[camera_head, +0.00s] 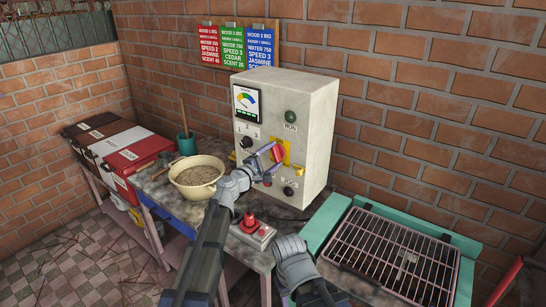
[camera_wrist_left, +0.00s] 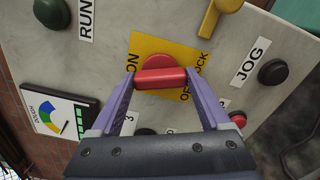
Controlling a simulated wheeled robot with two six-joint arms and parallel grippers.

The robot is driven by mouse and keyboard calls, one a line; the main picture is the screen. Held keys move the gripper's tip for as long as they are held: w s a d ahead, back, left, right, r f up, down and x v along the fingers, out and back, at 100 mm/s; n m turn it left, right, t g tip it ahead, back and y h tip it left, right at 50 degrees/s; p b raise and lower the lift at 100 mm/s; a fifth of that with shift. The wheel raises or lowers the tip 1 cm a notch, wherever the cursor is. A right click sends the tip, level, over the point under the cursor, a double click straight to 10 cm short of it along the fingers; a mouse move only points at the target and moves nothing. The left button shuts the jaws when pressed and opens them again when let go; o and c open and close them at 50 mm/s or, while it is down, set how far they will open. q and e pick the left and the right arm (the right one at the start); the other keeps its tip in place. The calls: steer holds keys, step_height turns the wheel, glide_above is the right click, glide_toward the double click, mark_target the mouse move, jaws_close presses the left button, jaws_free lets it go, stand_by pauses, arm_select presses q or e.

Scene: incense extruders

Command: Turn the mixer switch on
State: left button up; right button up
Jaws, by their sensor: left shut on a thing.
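The mixer switch is a red rotary handle (camera_head: 278,153) on a yellow plate on the front of a pale grey control box (camera_head: 312,110). In the left wrist view the red handle (camera_wrist_left: 161,78) lies between the two purple fingers of my left gripper (camera_wrist_left: 160,80), which is shut on it. The yellow plate (camera_wrist_left: 150,48) reads ON at one side and OFF and LOCK at the other. In the head view my left gripper (camera_head: 272,163) is at the handle and partly covers the plate. My right gripper is not visible; only part of an arm shows at the bottom.
A green RUN lamp (camera_head: 291,117), a dial gauge (camera_head: 246,104) and a black JOG knob (camera_head: 289,191) sit near the switch. A bowl of brown material (camera_head: 196,176) stands left, a red button box (camera_head: 250,225) in front, and a wire rack (camera_head: 395,255) right.

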arm_select(q)
steer(key=shift+m, duration=2)
steer(key=shift+f, duration=0.1)
steer(key=o, duration=1.2)
steer(key=v, duration=0.8)
steer(key=shift+d+m, duration=0.1)
steer(key=shift+m, duration=0.2)
